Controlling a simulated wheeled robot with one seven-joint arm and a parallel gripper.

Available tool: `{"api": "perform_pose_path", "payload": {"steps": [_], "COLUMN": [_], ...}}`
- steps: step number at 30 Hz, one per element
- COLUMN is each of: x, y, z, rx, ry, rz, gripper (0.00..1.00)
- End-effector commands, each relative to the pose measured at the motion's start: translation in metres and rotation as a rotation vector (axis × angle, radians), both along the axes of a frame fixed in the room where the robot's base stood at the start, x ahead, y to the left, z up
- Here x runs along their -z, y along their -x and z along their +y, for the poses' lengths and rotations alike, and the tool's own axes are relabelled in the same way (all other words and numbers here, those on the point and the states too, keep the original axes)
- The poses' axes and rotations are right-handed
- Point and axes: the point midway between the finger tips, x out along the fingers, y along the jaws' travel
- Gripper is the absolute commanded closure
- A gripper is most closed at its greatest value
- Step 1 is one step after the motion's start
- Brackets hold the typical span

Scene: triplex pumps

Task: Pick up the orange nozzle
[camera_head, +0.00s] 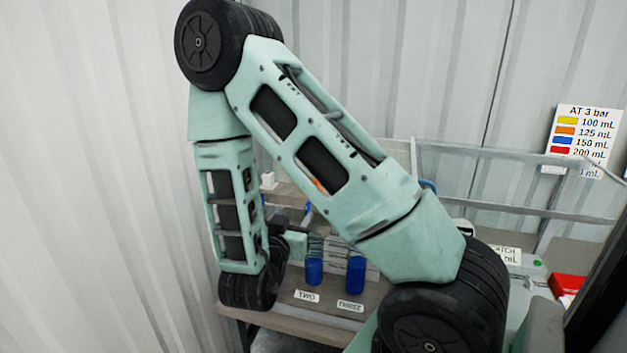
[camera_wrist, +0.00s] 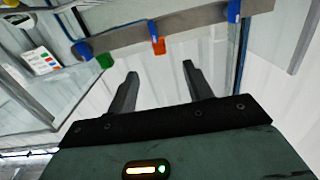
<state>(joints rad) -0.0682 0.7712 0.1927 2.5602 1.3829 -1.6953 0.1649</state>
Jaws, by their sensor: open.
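The orange nozzle (camera_wrist: 158,46) shows in the wrist view, at the edge of a grey-brown shelf (camera_wrist: 197,24). It lies beyond my fingertips and, in the picture, between them. My gripper (camera_wrist: 160,72) is open, with nothing between its fingers and a gap to the nozzle. In the head view a small orange patch (camera_head: 318,186) shows through an opening in my arm; I cannot tell whether it is the same nozzle. My arm hides most of that area, and my fingers cannot be made out there.
A blue piece (camera_wrist: 82,50) and a green piece (camera_wrist: 104,61) are left of the nozzle; another blue piece (camera_wrist: 234,10) is to the right. In the head view, two blue cups (camera_head: 355,276) stand on a lower shelf by labels. A colour chart (camera_head: 583,140) is at right.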

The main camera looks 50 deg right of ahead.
Motion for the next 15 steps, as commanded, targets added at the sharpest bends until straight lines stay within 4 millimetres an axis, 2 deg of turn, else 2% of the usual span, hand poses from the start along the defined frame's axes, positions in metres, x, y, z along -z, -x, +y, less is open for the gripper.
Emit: {"api": "perform_pose_path", "payload": {"steps": [3, 7, 15], "x": [-0.006, -0.004, -0.003], "y": [0.003, -0.004, -0.013], "z": [-0.01, -0.029, -0.048], "rx": [0.025, 0.03, 0.025], "ry": [0.043, 0.048, 0.045], "rz": [-0.003, -0.007, -0.008], "gripper": [0.49, 0.49, 0.49]}}
